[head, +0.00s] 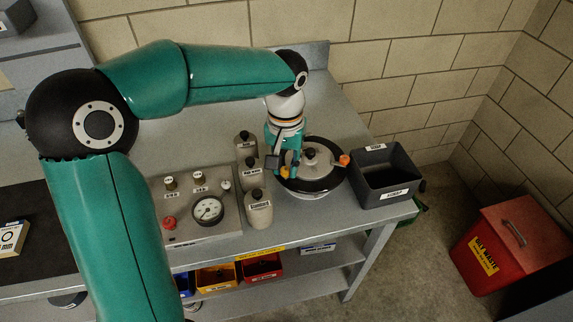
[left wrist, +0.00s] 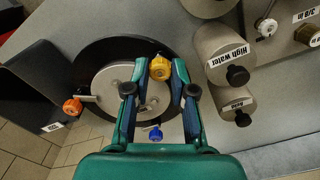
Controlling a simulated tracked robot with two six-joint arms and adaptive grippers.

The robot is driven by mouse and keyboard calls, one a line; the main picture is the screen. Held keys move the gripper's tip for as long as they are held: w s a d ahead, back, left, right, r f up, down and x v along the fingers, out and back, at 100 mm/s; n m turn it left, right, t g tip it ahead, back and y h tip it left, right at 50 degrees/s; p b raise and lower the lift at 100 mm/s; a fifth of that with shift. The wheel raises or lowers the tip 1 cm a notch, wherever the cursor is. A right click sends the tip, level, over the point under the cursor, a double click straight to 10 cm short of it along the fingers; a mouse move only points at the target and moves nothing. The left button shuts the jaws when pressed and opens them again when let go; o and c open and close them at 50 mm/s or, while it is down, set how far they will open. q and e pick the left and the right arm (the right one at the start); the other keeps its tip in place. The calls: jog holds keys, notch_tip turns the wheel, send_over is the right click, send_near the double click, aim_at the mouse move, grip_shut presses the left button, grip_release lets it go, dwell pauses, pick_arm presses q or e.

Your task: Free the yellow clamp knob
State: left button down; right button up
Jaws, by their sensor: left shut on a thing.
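The yellow clamp knob (head: 285,172) sits at the left rim of a round vessel with a pale grey lid (head: 318,160) and a dark ring. In the left wrist view the yellow knob (left wrist: 160,68) is between the two fingertips of my left gripper (left wrist: 160,75), which is shut on it. My left gripper (head: 285,163) reaches down over the lid's left side in the head view. An orange knob (head: 344,160) is at the right rim. A blue knob (left wrist: 155,134) shows between the fingers, farther back. My right gripper is not in view.
A dark open bin (head: 387,186) stands right of the vessel. Several grey bottles (head: 258,214) stand close on the left, beside a gauge panel (head: 225,230). A red waste box (head: 485,262) is on the floor at right. The bench edge is just in front of the vessel.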

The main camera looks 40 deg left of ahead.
aim_at(285, 169)
pick_arm(q)
jog(key=shift+n, duration=0.4)
jog(key=c, duration=1)
grip_release()
jog(key=shift+o, duration=0.2)
jog(key=shift+r, duration=0.1)
notch_tip(285, 169, up, 12)
